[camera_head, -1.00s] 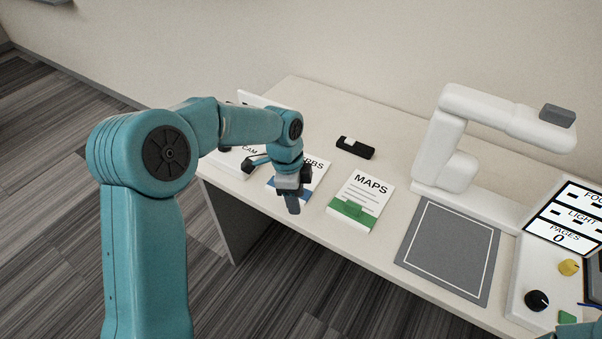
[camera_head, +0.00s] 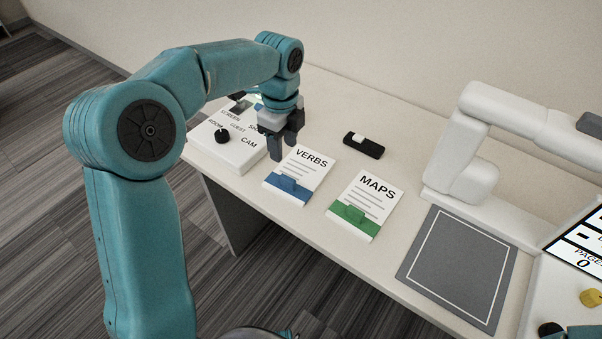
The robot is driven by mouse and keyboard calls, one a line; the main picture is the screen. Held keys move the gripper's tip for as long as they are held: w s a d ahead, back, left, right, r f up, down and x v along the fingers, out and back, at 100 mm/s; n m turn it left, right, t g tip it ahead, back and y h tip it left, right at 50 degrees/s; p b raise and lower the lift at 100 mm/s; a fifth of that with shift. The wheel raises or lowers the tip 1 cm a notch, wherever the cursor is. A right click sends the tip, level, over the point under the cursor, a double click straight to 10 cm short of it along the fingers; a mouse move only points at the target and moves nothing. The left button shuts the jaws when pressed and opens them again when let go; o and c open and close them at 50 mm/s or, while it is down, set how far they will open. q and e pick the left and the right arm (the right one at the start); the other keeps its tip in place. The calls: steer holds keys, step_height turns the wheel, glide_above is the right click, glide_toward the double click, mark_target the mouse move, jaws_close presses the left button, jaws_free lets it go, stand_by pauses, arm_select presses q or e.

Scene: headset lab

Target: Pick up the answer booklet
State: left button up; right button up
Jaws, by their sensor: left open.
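Two flat booklets lie on the table. The VERBS booklet (camera_head: 303,168) is white with a blue lower band and tab. The MAPS booklet (camera_head: 368,203) is white with a green lower band and tab. Neither cover reads "answer", so I cannot tell which is meant. My left gripper (camera_head: 284,146) is open and empty, pointing down. In the picture it is at the upper left edge of the VERBS booklet, apparently above the table; its exact height is unclear. My right gripper is not in view.
A white switch box (camera_head: 235,150) with a black knob stands left of the booklets. A small black device (camera_head: 363,146) lies behind them. A grey framed mat (camera_head: 458,264), a white document camera (camera_head: 462,165) and a control panel (camera_head: 560,280) are to the right.

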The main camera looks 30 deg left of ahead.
arm_select(q)
glide_above(285, 177)
steer(key=f, duration=0.6)
steer(key=shift+s+f+b, duration=0.2)
steer(key=shift+f+b, duration=0.15)
steer(key=f, duration=0.5)
steer(key=shift+w, duration=0.25)
jaws_close()
